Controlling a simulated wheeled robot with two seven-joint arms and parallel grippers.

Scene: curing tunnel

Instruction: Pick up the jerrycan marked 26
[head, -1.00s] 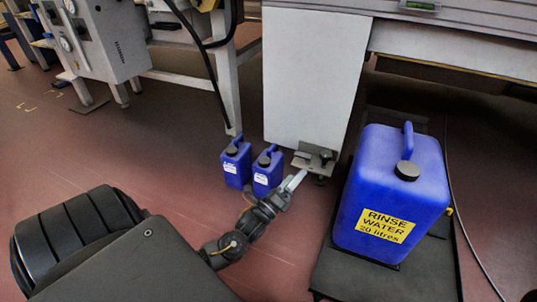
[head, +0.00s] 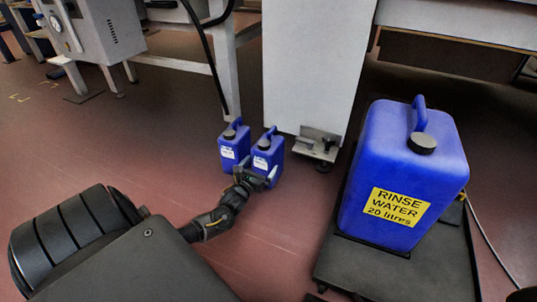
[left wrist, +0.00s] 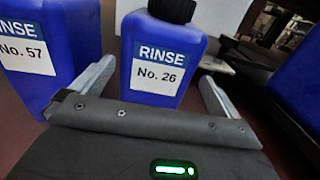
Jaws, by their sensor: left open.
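The jerrycan marked 26 (left wrist: 160,50) is blue with a black cap and a white label reading "RINSE No. 26". It stands upright on the floor in the left wrist view; in the head view it is the right one of two small blue cans (head: 268,152). My left gripper (left wrist: 160,88) is open, with one finger at each side of the can's lower part. It also shows in the head view (head: 258,178), just in front of the can. The jerrycan marked 57 (left wrist: 40,50) stands close by on the left, also in the head view (head: 234,146). My right gripper is out of view.
A large blue rinse water can (head: 402,175) stands on a black platform (head: 335,262) to the right. A white machine leg (head: 312,70) with a metal foot (head: 318,143) rises just behind the small cans. Open red floor lies to the left.

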